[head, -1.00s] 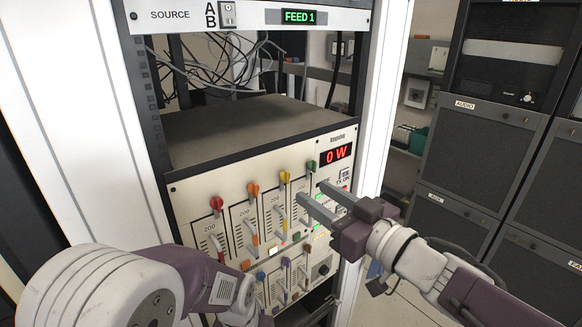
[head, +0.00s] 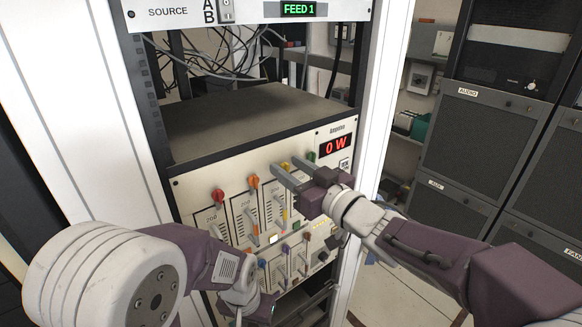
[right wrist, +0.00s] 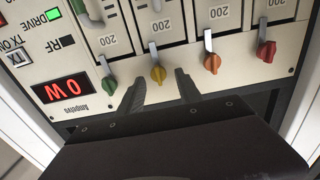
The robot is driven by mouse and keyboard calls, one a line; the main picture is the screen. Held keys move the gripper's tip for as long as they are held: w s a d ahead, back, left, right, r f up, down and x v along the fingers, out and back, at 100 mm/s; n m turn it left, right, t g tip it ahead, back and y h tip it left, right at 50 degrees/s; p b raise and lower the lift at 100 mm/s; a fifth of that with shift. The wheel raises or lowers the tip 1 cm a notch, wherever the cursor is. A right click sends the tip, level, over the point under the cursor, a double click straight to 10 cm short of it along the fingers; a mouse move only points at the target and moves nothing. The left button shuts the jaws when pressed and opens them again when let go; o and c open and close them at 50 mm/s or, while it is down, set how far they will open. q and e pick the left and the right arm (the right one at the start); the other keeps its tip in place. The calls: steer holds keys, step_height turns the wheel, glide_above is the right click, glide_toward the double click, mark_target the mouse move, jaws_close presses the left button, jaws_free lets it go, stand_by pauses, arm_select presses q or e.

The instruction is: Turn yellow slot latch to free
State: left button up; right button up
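The yellow slot latch (right wrist: 158,73) is a small yellow knob at the edge of the amplifier panel, by a grey module handle. My right gripper (head: 286,168) is open and reaches to the panel from the right. In the right wrist view its fingers (right wrist: 160,84) stand apart, one on each side of the yellow latch, and I cannot tell whether either touches it. In the head view the fingers partly cover the yellow latch. My left gripper (head: 243,302) is low at the panel's bottom left, and its fingers are not clear.
The green latch (right wrist: 109,84) is close beside one finger, and the orange latch (right wrist: 212,62) and red latch (right wrist: 266,50) are on the other side. The power display (right wrist: 62,89) reads 0 W. An open rack bay (head: 240,115) is above the panel.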

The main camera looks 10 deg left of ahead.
jaws_close()
steer(key=n+b, duration=0.3)
steer(key=shift+s+a+f, duration=0.1)
steer(key=shift+s+f, duration=0.05)
steer(key=shift+f, duration=0.1)
steer(key=n+b, duration=0.2)
steer(key=n, duration=0.1)
steer(key=shift+s+n, duration=0.1)
steer(key=shift+n, duration=0.3)
steer(key=n+b, duration=0.2)
steer(key=n, duration=0.1)
steer(key=n+b, duration=0.2)
steer(key=n, duration=0.2)
steer(key=n+b, duration=0.2)
steer(key=n, duration=0.2)
steer(key=shift+s+a+f, duration=0.15)
steer(key=shift+a+f, duration=0.05)
steer(key=shift+f, duration=0.05)
